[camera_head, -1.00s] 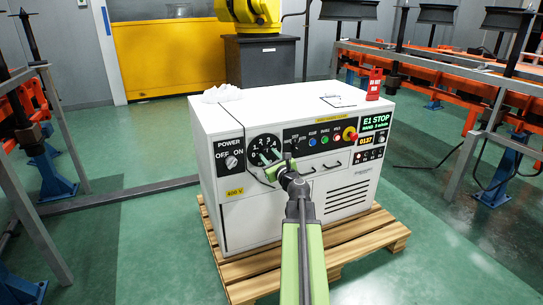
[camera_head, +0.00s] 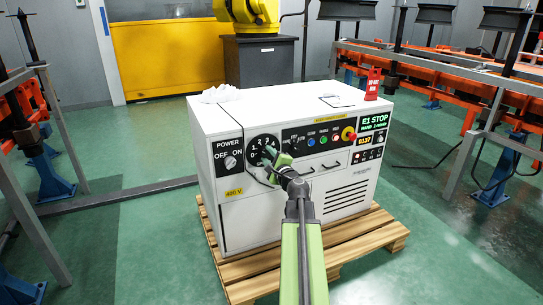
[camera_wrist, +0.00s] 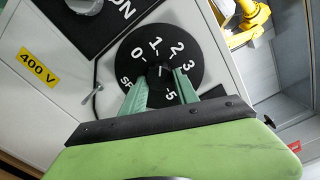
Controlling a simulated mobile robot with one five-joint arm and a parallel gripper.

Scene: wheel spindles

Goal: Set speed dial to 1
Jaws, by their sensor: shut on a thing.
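The speed dial (camera_head: 257,147) is a black round plate with white numbers on the front of the white cabinet. In the wrist view the dial (camera_wrist: 133,48) shows 0, 1, 2, 3 and 5; part of its lettering is hidden behind the fingers. My gripper (camera_wrist: 160,88) is shut on the dark knob (camera_wrist: 160,70) at the dial's centre. A small white mark on the knob points up, near the 1 and 2. In the head view my gripper (camera_head: 270,156) covers the knob. The green display (camera_head: 374,121) reads "E1 STOP", with a small second line that seems to show 1.
The white cabinet (camera_head: 229,205) stands on a wooden pallet (camera_head: 345,255). A power switch (camera_head: 230,162) is left of the dial; coloured buttons and a red knob (camera_head: 349,133) are to its right. A cable hangs beside the dial. Metal racks stand on both sides.

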